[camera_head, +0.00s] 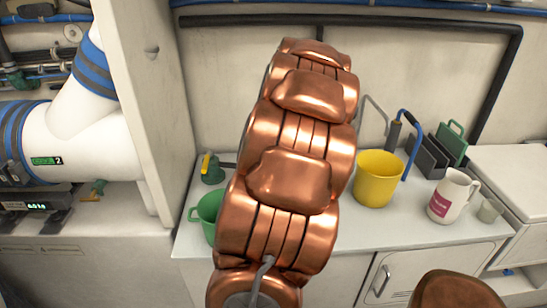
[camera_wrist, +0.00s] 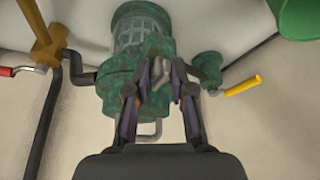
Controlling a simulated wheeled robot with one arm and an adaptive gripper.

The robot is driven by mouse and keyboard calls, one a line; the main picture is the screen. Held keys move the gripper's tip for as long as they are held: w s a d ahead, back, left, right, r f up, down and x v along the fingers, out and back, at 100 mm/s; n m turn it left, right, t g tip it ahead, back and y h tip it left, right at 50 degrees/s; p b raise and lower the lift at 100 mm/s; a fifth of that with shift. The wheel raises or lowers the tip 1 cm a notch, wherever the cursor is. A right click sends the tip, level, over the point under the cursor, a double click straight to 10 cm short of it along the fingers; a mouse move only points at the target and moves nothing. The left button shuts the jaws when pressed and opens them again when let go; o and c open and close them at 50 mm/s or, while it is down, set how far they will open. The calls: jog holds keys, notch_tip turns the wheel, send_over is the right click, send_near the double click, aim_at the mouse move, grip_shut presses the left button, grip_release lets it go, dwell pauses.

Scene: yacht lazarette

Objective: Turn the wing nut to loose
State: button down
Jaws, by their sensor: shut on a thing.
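In the wrist view, a green, worn strainer body (camera_wrist: 125,75) with a clear-looking caged section stands at the upper middle. The wing nut (camera_wrist: 159,68), a small pale metal piece, sits on its near face. My gripper (camera_wrist: 161,80) has its two dark fingers on either side of the wing nut, closed on it. Part of the nut's edges is hidden by the fingers. In the head view, my copper-coloured arm fills the middle and hides the gripper, the strainer and the nut.
A green valve with a yellow handle (camera_wrist: 242,86) is close to the gripper's right. A brass fitting (camera_wrist: 43,45) and a red handle (camera_wrist: 18,71) lie left. On the counter are a green pot (camera_head: 207,213), yellow bucket (camera_head: 378,180) and white jug (camera_head: 452,196).

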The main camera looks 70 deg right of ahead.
jog(key=shift+a, duration=0.1)
jog(key=c, duration=0.9)
grip_release()
jog(key=shift+r, duration=0.1)
jog(key=shift+s+r, duration=0.1)
jog(key=shift+r, duration=0.15)
jog(key=v, duration=1.1)
jog(key=shift+r, duration=0.1)
